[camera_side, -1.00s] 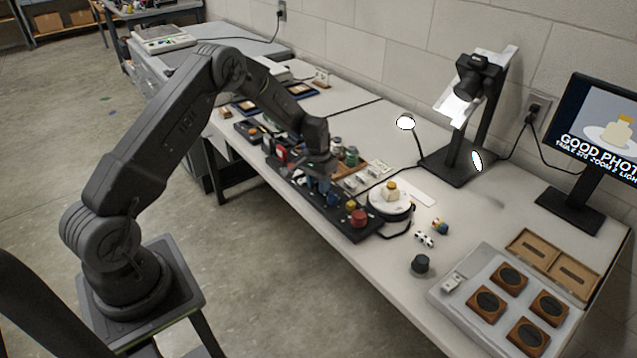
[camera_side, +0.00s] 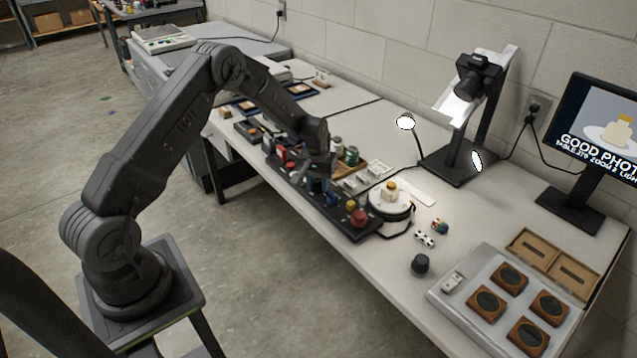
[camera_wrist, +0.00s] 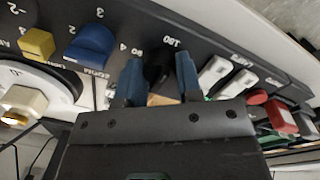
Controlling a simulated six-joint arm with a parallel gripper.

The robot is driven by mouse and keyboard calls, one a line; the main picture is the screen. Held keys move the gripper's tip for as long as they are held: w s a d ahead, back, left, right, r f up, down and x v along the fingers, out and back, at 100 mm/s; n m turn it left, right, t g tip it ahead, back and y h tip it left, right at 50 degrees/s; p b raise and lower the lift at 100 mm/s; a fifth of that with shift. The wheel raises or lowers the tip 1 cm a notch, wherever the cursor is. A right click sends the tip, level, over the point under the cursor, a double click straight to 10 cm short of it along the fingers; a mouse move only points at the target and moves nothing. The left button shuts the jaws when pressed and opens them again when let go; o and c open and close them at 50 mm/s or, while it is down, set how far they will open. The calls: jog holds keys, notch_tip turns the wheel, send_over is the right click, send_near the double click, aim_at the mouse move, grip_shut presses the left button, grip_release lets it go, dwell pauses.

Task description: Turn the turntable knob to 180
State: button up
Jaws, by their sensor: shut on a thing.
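My gripper (camera_wrist: 160,80) is shut on a dark turntable knob (camera_wrist: 158,72) on the black control panel (camera_wrist: 215,48). The knob sits between the two blue fingers and is mostly hidden by them. Printed marks 90 and 180 show on the panel just beyond the fingers. In the side view my gripper (camera_side: 320,180) is down at the panel, and the knob is hidden there. The white round turntable (camera_side: 388,207) stands beside the panel with a small cream bottle with a yellow top (camera_side: 390,190) on it.
A blue knob (camera_wrist: 90,45) and a yellow knob (camera_wrist: 37,43) are on one side of the fingers. White switches (camera_wrist: 213,72) and a red button (camera_wrist: 257,97) are on the other. A camera stand (camera_side: 460,150) and monitor (camera_side: 600,130) stand behind.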

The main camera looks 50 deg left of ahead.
jog(key=o, duration=0.9)
jog(key=shift+o, duration=0.2)
notch_tip(320, 180, up, 14)
jog(key=shift+s+a, duration=0.2)
jog(key=shift+a, duration=0.15)
jog(key=s+d+r+m+t, duration=0.1)
jog(key=s+d+r+m, duration=0.1)
jog(key=s+d+r, duration=0.5)
jog(key=s+d+r+m+t, duration=0.1)
jog(key=s+d+r+t, duration=0.1)
jog(key=s+d+r, duration=0.55)
jog(key=s+d+r+m+t, duration=0.1)
jog(key=s+m, duration=0.1)
jog(key=s, duration=0.5)
jog(key=s+d+r+m+t, duration=0.1)
jog(key=s+d, duration=0.1)
jog(key=s, duration=0.6)
jog(key=shift+d+r+m+y, duration=0.25)
jog(key=shift+r+m+y, duration=0.05)
jog(key=shift+m, duration=0.1)
